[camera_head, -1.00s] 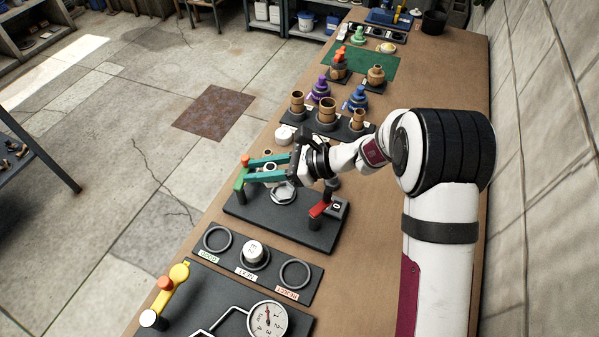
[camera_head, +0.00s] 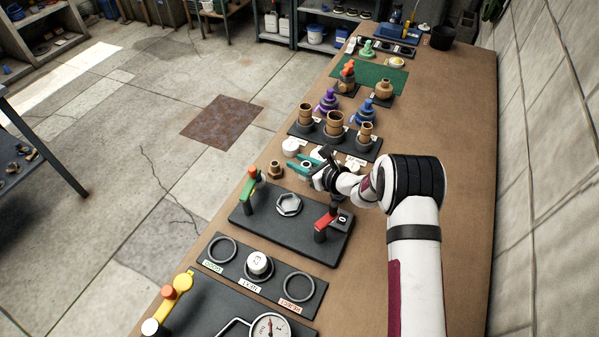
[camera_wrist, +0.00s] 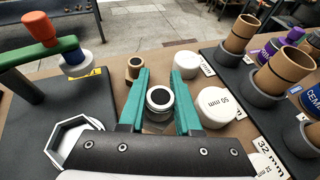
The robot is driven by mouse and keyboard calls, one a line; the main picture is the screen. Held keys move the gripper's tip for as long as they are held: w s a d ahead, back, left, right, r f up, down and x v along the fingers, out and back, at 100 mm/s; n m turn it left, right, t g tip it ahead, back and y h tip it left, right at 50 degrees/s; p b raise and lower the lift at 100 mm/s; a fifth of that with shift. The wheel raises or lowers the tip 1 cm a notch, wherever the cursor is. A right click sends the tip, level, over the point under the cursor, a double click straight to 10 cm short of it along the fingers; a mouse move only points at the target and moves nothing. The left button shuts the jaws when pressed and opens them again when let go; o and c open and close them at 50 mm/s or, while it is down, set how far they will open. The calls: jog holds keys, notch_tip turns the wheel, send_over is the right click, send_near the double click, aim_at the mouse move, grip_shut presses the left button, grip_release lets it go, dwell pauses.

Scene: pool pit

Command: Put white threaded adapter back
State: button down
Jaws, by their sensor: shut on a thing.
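The white threaded adapter (camera_wrist: 159,98), a white ring with a dark bore, sits between the teal fingers of my gripper (camera_wrist: 160,82) in the wrist view. My gripper is shut on it. In the head view my gripper (camera_head: 304,165) is past the black hex-socket plate, among white caps and a brass fitting. The adapter is small and partly covered by the fingers there. I cannot tell whether it touches the bench. The hex socket (camera_head: 288,204) is empty; it also shows in the wrist view (camera_wrist: 72,140).
A brass fitting (camera_head: 275,169) stands left of my gripper. White caps (camera_wrist: 218,105) lie close to the right finger in the wrist view. A black rack of brown fittings (camera_head: 334,124) is behind. A green-and-orange lever (camera_head: 253,178) and a red lever (camera_head: 325,222) rise from the socket plate.

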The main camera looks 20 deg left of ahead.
jog(key=shift+f, duration=2)
jog(key=c, duration=0.6)
grip_release()
jog(key=shift+f, duration=0.1)
jog(key=shift+s+d+r, duration=0.1)
jog(key=shift+d+r, duration=0.15)
jog(key=v, duration=1.1)
jog(key=shift+d+r, duration=0.15)
jog(key=shift+r, duration=0.05)
